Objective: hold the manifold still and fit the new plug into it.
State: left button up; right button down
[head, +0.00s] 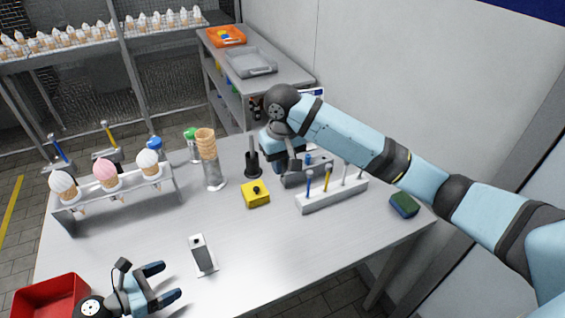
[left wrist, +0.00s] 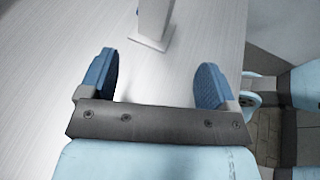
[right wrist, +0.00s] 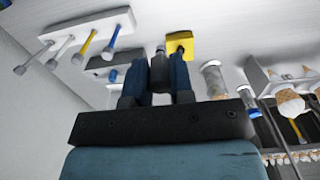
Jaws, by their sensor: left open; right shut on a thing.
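An upright block, grey-sided with a pale face and a small dark spot near its top, appears to be the manifold (head: 203,255); it stands on the near part of the table. Part of it also shows at the top of the left wrist view (left wrist: 153,18). My left gripper (head: 172,281) is open and empty just short of it, the fingers apart from the block. My right gripper (head: 292,166) is at the back of the table, beside the rack. In the right wrist view it is shut on a dark cylindrical piece (right wrist: 158,72), apparently the plug, partly hidden by the fingers.
A white rack (head: 335,196) with several rods and a grey block with a blue piece stand by my right gripper. A yellow block (head: 256,198), black holder (head: 253,165), glass of cones (head: 212,174) and cone stand (head: 120,195) lie leftward. A red bin (head: 50,298) is front left.

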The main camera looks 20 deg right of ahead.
aim_at(200, 261)
pick_arm(q)
jog(key=shift+w+d+r, duration=0.1)
jog(key=shift+w, duration=0.4)
pick_arm(e)
jog(key=shift+w, duration=0.25)
pick_arm(q)
jog(key=b+x, duration=0.3)
jog(key=x, duration=0.2)
jog(key=shift+s+b, duration=0.1)
jog(key=shift+b, duration=0.2)
pick_arm(e)
notch_tip(200, 261, down, 3)
jog(key=shift+s+f, duration=0.1)
jog(key=shift+s, duration=0.05)
pick_arm(q)
jog(key=x, duration=0.3)
jog(key=shift+d+r, duration=0.15)
jog(key=shift+x, duration=0.8)
pick_arm(e)
jog(key=shift+r, duration=0.2)
pick_arm(q)
jog(key=c, duration=1.5)
jog(key=shift+n+t, duration=0.6)
jog(key=shift+n, duration=0.1)
jog(key=shift+t+y, duration=0.3)
jog(key=shift+t, duration=0.1)
